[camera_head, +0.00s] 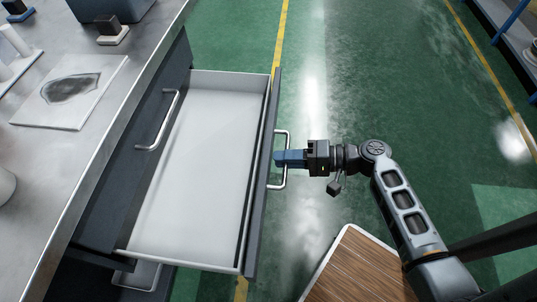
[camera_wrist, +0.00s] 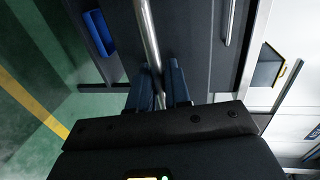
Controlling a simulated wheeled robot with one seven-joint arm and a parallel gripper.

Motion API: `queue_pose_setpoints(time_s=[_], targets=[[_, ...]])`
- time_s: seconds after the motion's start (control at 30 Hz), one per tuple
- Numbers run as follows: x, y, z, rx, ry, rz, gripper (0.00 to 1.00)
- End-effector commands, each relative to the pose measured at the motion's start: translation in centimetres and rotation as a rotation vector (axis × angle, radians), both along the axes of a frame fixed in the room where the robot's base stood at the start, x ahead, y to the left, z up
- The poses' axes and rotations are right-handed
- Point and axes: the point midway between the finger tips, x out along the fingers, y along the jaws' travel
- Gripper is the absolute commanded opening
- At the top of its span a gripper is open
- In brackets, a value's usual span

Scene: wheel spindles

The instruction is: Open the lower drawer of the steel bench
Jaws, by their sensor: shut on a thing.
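The steel bench (camera_head: 107,95) stands on the left in the head view. One drawer (camera_head: 190,150) is pulled far out of it, and its white inside is empty. The drawer front (camera_head: 262,190) is dark grey with a bar handle (camera_head: 287,160). My gripper (camera_head: 283,158) is shut on this handle, its blue fingers around the bar. In the wrist view the handle (camera_wrist: 148,35) runs between the two fingers (camera_wrist: 158,88). A second drawer front with its own handle (camera_head: 164,122) sits closed at the bench, above the open drawer.
On the bench top lie a pale plate with a dark patch (camera_head: 75,90), a small dark block on a light base (camera_head: 112,32) and a grey-blue bin (camera_head: 110,8). A wood-topped surface (camera_head: 355,268) is at the bottom. Green floor (camera_head: 360,80) is clear beyond the drawer.

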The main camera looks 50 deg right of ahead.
Motion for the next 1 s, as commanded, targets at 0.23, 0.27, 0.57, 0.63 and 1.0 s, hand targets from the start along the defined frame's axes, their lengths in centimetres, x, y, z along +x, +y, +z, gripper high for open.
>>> queue_pose_setpoints(time_s=[0.23, 0.27, 0.57, 0.63, 1.0], targets=[[-0.6, -0.3, -0.1, 0.000, 0.002, 0.000, 0.00], [-0.6, -0.3, -0.1, 0.000, 0.002, 0.000, 0.00], [-0.6, -0.3, -0.1, 0.000, 0.002, 0.000, 0.28], [-0.5, -0.3, -0.1, 0.000, 0.002, 0.000, 0.30], [-2.0, -1.2, 0.3, -0.001, 0.002, -0.002, 0.30]])
